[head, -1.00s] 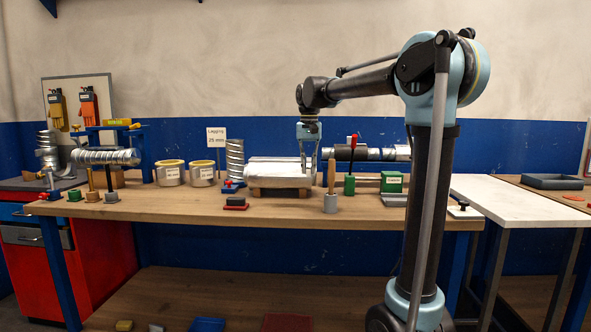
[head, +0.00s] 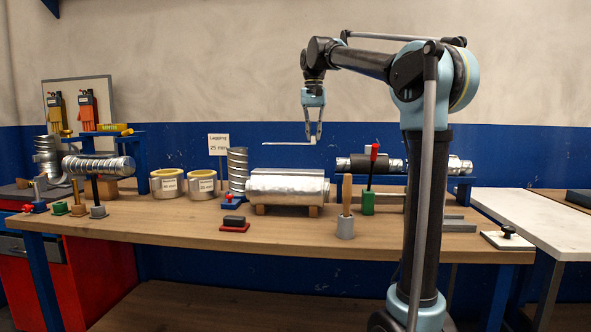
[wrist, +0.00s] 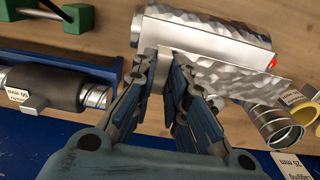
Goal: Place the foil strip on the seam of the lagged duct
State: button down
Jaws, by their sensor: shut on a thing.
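The lagged duct (head: 287,190) is a silver foil-wrapped cylinder on wooden blocks at the middle of the bench. It also shows in the wrist view (wrist: 215,28), with crinkled foil and a smooth pale band along its side. My gripper (head: 313,142) is above the duct, clear of it, with its fingers pointing down. It is shut on the foil strip (head: 285,144), which sticks out level to the left. In the wrist view the strip (wrist: 243,83) is thin and crinkled, reaching right from the fingertips (wrist: 166,62). The fingers hide its gripped end.
A wooden-handled tool in a grey holder (head: 345,222) and a red-handled tool in a green block (head: 368,200) stand right of the duct. The front of the bench is mostly clear.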

jog(key=shift+s+a+f, duration=0.1)
jog(key=shift+f, duration=2.25)
jog(key=shift+a+f, duration=0.1)
jog(key=shift+f, duration=2.2)
jog(key=c, duration=1.6)
grip_release()
notch_tip(320, 180, up, 12)
jog(key=shift+r, duration=0.1)
